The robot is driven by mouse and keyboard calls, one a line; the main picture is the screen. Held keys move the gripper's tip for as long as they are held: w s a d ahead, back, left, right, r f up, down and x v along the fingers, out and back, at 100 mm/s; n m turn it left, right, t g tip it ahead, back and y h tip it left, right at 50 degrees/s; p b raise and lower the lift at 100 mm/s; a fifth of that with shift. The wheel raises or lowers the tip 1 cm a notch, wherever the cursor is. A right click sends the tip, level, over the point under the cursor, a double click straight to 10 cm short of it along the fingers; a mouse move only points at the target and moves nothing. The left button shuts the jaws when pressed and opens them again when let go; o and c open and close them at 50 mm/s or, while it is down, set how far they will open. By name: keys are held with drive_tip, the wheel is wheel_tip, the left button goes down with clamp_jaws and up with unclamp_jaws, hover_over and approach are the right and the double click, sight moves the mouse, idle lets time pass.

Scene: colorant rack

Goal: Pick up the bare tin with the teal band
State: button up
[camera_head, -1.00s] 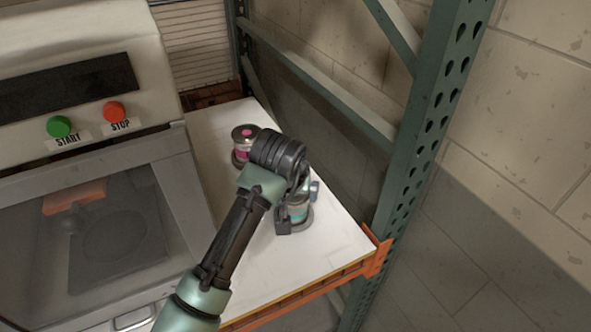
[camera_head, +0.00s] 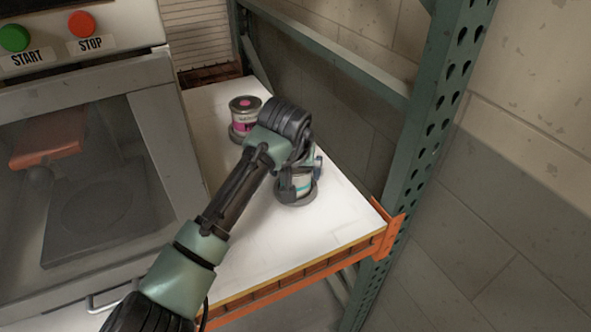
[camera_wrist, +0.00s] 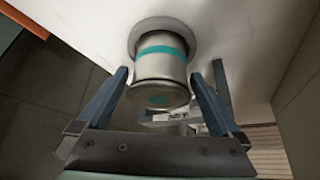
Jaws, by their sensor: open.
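The bare metal tin with a teal band (camera_head: 296,186) stands on a grey round base (camera_head: 311,197) on the white shelf, partly hidden by my gripper (camera_head: 297,177) in the head view. In the wrist view the tin (camera_wrist: 160,72) is between the two fingers of my gripper (camera_wrist: 160,78), with a teal spot on its near end. The fingers are open, one on each side of it. Slight gaps show between the fingers and the tin, so I see no clear grip.
A tin with a magenta band (camera_head: 245,114) stands on its own base farther back on the shelf (camera_head: 250,230). A machine with START and STOP buttons (camera_head: 82,24) is at left. A green rack post (camera_head: 432,130) and orange beam (camera_head: 350,252) edge the shelf at right and front.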

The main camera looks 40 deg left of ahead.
drive_tip(key=shift+b+x, duration=1.6)
drive_tip(key=shift+x, duration=0.15)
drive_tip(key=c, duration=1.2)
drive_tip(key=shift+c, duration=0.6)
drive_tip(key=shift+r, duration=0.25)
